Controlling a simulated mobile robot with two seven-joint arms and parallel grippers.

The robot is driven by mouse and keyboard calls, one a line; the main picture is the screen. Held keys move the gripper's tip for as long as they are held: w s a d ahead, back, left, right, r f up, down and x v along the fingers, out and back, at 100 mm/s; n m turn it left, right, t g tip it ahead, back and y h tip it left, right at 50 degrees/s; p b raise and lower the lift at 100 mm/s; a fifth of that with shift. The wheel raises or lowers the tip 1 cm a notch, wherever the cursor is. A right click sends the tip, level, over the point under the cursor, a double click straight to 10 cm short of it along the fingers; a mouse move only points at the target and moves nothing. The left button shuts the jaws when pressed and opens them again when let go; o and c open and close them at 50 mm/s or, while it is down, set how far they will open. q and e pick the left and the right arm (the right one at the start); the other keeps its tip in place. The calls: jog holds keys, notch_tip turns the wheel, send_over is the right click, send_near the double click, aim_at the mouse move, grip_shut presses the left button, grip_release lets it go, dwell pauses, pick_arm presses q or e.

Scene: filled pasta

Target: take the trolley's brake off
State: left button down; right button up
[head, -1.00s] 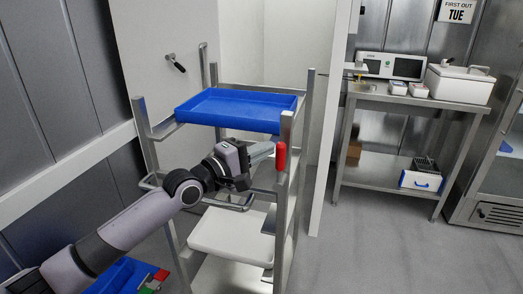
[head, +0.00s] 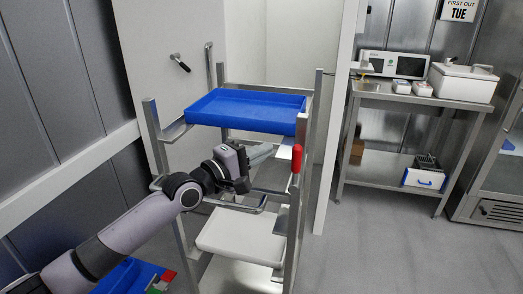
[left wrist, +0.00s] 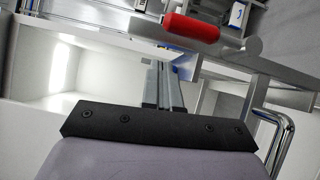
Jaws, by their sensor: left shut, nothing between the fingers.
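The trolley (head: 152,125) is a metal-post rack. A red brake handle (head: 297,158) stands upright on its front right post. It also shows in the left wrist view as a red grip (left wrist: 191,29) at the top, beyond the fingers. My left gripper (head: 268,152) is shut and empty, just left of the red handle, with a visible gap in the picture. In the left wrist view its fingers (left wrist: 163,86) are together and point toward the trolley's rails. My right gripper is not in view.
The trolley holds a blue tray (head: 246,107) on top and a white tray (head: 243,236) lower down. A steel bench (head: 415,102) stands at the right. A blue container (head: 122,277) is low at the left. Grey floor (head: 375,240) is clear to the right.

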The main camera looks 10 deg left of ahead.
pick_arm(q)
jog(key=v, duration=1)
jog(key=shift+r+b, duration=0.25)
jog(key=shift+b, duration=0.2)
jog(key=s+f+m+g+y, duration=0.1)
jog(key=s+f+m+y, duration=0.1)
jog(key=s+f+m, duration=0.2)
jog(key=s+f+m+g+y, duration=0.2)
jog(key=s+f+m, duration=0.3)
jog(key=s+f, duration=0.6)
jog(key=s+f+m+g+y, duration=0.1)
jog(key=s+f+m+y, duration=0.3)
jog(key=f, duration=1.5)
jog(key=s+m, duration=0.1)
jog(key=s, duration=0.3)
jog(key=shift+s+a+g, duration=0.25)
jog(key=shift+g, duration=0.15)
